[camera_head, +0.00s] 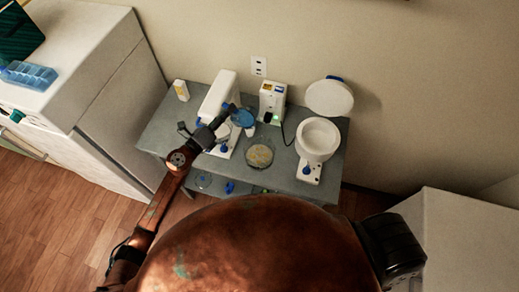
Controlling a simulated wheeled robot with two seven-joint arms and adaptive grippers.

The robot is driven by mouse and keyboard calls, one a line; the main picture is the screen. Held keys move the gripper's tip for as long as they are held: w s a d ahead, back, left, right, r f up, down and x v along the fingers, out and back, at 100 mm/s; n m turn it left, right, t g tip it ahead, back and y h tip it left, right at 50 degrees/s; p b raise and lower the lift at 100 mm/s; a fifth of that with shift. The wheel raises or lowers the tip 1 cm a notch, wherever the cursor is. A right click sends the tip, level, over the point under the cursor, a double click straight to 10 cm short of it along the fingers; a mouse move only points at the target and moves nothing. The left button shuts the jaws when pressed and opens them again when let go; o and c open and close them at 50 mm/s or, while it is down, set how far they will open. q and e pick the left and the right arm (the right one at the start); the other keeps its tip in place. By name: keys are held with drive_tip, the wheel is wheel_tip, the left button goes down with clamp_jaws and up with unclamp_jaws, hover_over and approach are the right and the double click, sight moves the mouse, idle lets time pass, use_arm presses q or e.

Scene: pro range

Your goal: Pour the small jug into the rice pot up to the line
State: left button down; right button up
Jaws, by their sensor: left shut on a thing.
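My left gripper (229,112) reaches over the grey table from the left and is shut on the small jug (243,118), a small clear vessel with blue in it. The jug is beside the white appliance; its exact tilt is too small to tell. The rice pot (318,137) looks to be the white round pot at the table's right, with its round lid (330,97) raised behind it. The jug is to the left of this pot, not over it. The fill line cannot be made out. My right gripper is not in view.
A round dish with pale yellowish contents (260,156) sits mid-table. A white machine (218,96) and a white box with a green light and cord (272,100) stand behind. A small white carton (181,90) is at back left. Blue items lie low (229,187).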

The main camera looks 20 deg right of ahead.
sight(237, 125)
use_arm(q)
drive_tip(key=shift+s+f+b, duration=0.1)
drive_tip(key=shift+f+b, duration=0.05)
drive_tip(key=shift+b, duration=0.2)
drive_tip(key=shift+s+d+f+m+b, duration=0.15)
drive_tip(key=shift+f+m+b, duration=0.2)
drive_tip(key=shift+f+b, duration=1.15)
drive_tip(key=shift+s+f+m+b, duration=0.15)
drive_tip(key=shift+f+m+b, duration=0.25)
drive_tip(key=shift+f+b, duration=1.1)
drive_tip(key=shift+s+d+f+m+b, duration=0.25)
drive_tip(key=shift+f+b, duration=0.6)
drive_tip(key=shift+b, duration=1.25)
drive_tip(key=shift+w+a+r, duration=0.1)
drive_tip(key=shift+a, duration=0.05)
drive_tip(key=shift+s+d+r+m+h+b, duration=0.2)
drive_tip(key=shift+s+r+m+h+b, duration=0.35)
drive_tip(key=shift+m+b, duration=0.35)
drive_tip(key=shift+s+d+f+m+b, duration=0.2)
drive_tip(key=shift+s+m+b, duration=0.15)
drive_tip(key=shift+m+b, duration=0.45)
